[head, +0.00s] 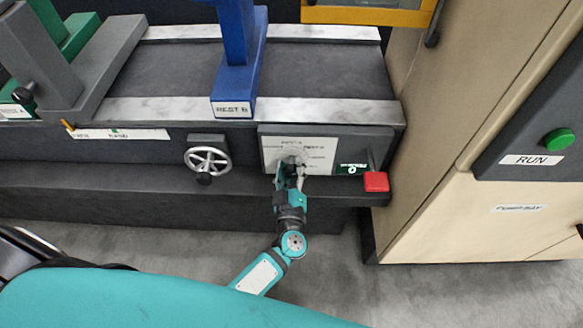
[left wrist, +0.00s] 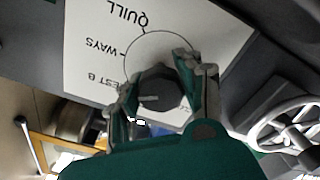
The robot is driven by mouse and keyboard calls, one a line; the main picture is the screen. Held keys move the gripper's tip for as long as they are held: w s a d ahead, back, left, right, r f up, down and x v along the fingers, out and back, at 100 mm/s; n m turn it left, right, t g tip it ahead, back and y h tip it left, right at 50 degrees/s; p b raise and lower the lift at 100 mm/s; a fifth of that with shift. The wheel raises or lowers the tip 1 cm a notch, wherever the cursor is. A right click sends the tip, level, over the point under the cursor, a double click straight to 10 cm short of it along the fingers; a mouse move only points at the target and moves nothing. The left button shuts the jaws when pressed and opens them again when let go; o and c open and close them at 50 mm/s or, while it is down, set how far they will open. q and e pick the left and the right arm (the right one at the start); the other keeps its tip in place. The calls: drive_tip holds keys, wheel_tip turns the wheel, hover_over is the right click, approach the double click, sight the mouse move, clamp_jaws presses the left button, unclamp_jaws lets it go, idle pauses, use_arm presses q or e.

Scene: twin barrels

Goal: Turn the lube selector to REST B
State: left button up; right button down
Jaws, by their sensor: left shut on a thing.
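The lube selector is a dark faceted knob (left wrist: 163,90) on a white label plate (head: 308,154) on the machine's front. The left wrist view shows the plate upside down, with QUILL, WAYS and a partly covered REST B label (left wrist: 105,83) around the dial circle. A pale mark on the knob points left in that view, roughly to the REST B side; a finger hides whether it lines up exactly. My left gripper (head: 291,165) is shut on the knob, one finger on each side; it also shows in the left wrist view (left wrist: 158,88). My right gripper is not in view.
A handwheel (head: 207,160) stands left of the plate. A red button or paddle (head: 376,181) and a small green label sit to its right. A blue rest (head: 237,75) marked REST B is above. A beige cabinet (head: 440,180) closes off the right side.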

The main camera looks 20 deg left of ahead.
use_arm(q)
drive_tip(key=shift+s+f+n, duration=0.1)
drive_tip(key=shift+f+n, duration=0.05)
drive_tip(key=shift+n, duration=1.35)
drive_tip(key=shift+b, duration=0.3)
drive_tip(key=o, duration=1.2)
drive_tip(key=shift+o, duration=0.2)
drive_tip(key=shift+s, duration=0.1)
drive_tip(key=v, duration=1.1)
drive_tip(key=shift+s+d, duration=0.2)
drive_tip(key=shift+s, duration=0.15)
